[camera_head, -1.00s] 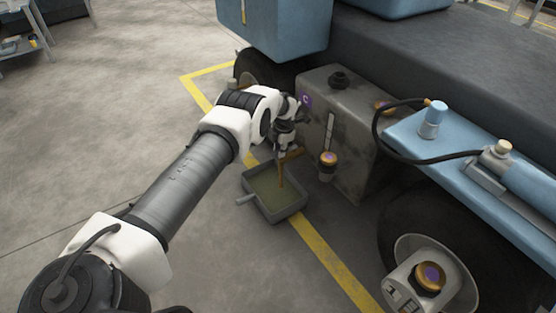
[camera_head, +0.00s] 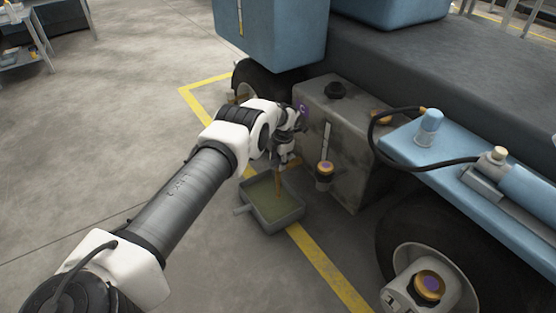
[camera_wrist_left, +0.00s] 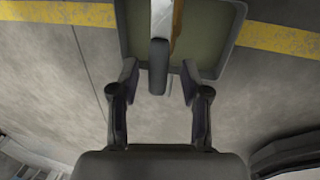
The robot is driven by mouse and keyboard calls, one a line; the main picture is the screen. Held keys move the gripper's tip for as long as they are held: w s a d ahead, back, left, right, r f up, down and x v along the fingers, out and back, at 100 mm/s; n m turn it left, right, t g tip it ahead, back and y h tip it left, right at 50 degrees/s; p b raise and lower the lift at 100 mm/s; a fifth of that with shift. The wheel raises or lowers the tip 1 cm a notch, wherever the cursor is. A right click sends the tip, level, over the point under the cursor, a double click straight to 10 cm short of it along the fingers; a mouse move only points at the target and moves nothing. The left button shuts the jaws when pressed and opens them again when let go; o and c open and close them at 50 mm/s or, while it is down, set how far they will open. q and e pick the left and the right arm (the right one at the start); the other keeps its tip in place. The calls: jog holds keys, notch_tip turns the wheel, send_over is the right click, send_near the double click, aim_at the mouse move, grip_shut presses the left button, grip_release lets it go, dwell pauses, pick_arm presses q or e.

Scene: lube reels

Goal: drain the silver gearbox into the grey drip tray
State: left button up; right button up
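The silver gearbox (camera_head: 352,150) is a stained grey metal box with a dark cap on top and a purple label at its upper left corner. The grey drip tray (camera_head: 284,227) sits on the floor in front of it and holds greenish-brown fluid. A thin brown stream (camera_head: 279,188) falls into the tray; its source is partly hidden by my left gripper (camera_head: 281,150), which is above the tray beside the gearbox. In the left wrist view the fingers of my left gripper (camera_wrist_left: 158,88) are apart.
A yellow floor line (camera_head: 325,265) runs beside the tray. The floor at left is open.

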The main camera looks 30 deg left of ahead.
pick_arm(q)
notch_tip(320, 180, up, 12)
jog(key=d, duration=0.2)
jog(key=shift+s, duration=0.45)
jog(key=shift+f, duration=0.15)
